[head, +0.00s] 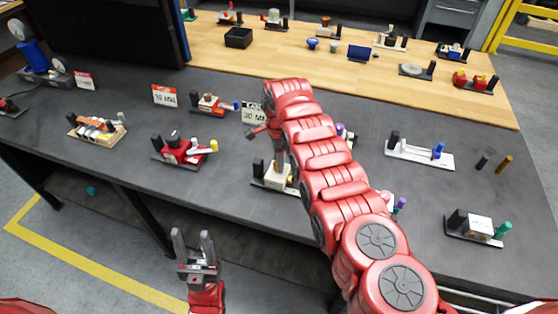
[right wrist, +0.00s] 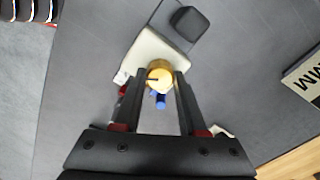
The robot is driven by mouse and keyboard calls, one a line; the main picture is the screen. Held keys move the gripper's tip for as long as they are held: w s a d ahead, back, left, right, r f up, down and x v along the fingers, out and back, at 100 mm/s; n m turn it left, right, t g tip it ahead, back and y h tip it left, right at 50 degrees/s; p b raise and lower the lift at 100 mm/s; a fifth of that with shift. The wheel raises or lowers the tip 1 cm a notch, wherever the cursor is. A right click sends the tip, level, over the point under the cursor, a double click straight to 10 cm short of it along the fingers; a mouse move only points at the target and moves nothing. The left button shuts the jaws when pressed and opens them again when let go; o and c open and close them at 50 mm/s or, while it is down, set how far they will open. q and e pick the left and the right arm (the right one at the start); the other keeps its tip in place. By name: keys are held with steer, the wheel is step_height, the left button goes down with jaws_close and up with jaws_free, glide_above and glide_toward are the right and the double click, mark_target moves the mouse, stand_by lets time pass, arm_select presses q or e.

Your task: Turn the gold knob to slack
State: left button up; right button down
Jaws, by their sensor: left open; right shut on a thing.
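The gold knob (right wrist: 160,74) sits on a cream-coloured valve body (right wrist: 154,48) in the right wrist view, with a dark mark on its face. My right gripper (right wrist: 161,78) is shut on the gold knob, one finger on each side of it. In the head view my right gripper (head: 278,155) points down at the cream valve unit (head: 277,177), and my arm hides part of that area. A blue peg (right wrist: 161,100) shows just below the knob in the wrist view. My left gripper (head: 192,243) is open and empty in front of the table's front edge.
Several other units stand on the grey table (head: 235,150), including a red one (head: 183,150) to the left and a white-based one (head: 420,152) to the right. Small label signs (head: 164,96) stand behind. A wooden table (head: 290,62) lies beyond.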

steer(key=n+b, duration=0.2)
steer(key=n, duration=0.1)
steer(key=shift+w+f+b, duration=0.1)
steer(key=shift+f+b, duration=0.15)
steer(key=shift+b, duration=0.05)
steer(key=n+b, duration=0.3)
steer(key=shift+n+b, duration=0.3)
steer(key=n+b, duration=0.2)
steer(key=shift+n, duration=0.4)
steer(key=shift+r+n+b, duration=0.15)
steer(key=shift+n+b, duration=0.35)
steer(key=shift+n, duration=0.3)
steer(key=n, duration=0.2)
steer(key=shift+n, duration=0.4)
steer(key=n, duration=0.3)
steer(key=shift+r+n, duration=0.1)
steer(key=shift+n, duration=0.2)
steer(key=n, duration=0.4)
steer(key=shift+n+p, duration=0.3)
steer(key=shift+n, duration=1.8)
